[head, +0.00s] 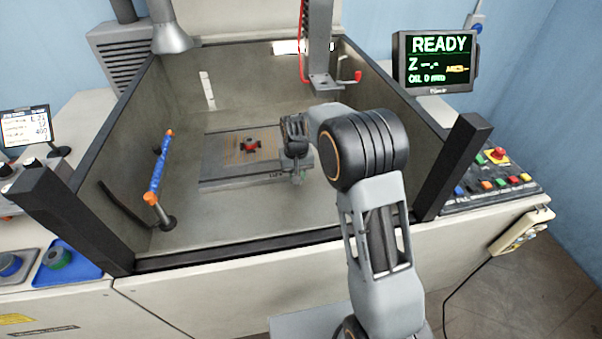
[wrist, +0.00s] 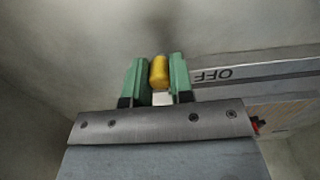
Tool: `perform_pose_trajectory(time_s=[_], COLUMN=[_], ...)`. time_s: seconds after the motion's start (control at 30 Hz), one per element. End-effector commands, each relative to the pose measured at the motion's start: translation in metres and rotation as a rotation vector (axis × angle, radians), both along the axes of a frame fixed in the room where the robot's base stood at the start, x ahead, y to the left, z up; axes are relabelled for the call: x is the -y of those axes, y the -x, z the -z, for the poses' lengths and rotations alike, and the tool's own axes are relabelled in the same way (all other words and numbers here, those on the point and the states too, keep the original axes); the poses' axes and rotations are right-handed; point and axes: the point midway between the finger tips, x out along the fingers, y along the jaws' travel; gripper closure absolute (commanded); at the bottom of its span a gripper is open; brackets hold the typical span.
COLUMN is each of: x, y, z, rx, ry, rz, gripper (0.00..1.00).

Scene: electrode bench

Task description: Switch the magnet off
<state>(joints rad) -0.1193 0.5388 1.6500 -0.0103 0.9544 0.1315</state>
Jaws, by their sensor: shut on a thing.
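The magnet (head: 215,180) is a flat grey block with a striped top on the tank floor. Its side face also shows in the wrist view (wrist: 270,71), with the word OFF upside down on it. A yellow handle (wrist: 159,72) stands between the green fingers of my gripper (wrist: 157,80), left of the OFF mark. My gripper is shut on this handle. In the head view my gripper (head: 297,178) is at the right front corner of the magnet, where my wrist hides the handle. The handle's pivot is not visible.
A small red and black piece (head: 250,146) sits on the magnet. A blue hose with orange ends (head: 160,165) stands at the left. The grey machine head (head: 325,80) hangs behind my arm. Tank walls (head: 95,130) surround the area. The screen (head: 436,60) reads READY.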

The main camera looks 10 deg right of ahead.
Motion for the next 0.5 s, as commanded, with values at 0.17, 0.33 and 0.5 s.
perform_pose_trajectory(time_s=[0.17, 0.33, 0.5], x=[-0.0062, -0.0095, -0.0108], y=[-0.0001, -0.0003, -0.0004], z=[-0.0010, -0.0013, -0.0015], rx=[0.003, 0.003, 0.004], ry=[0.000, 0.000, 0.000], rz=[0.085, 0.135, 0.159], gripper=[1.00, 1.00, 1.00])
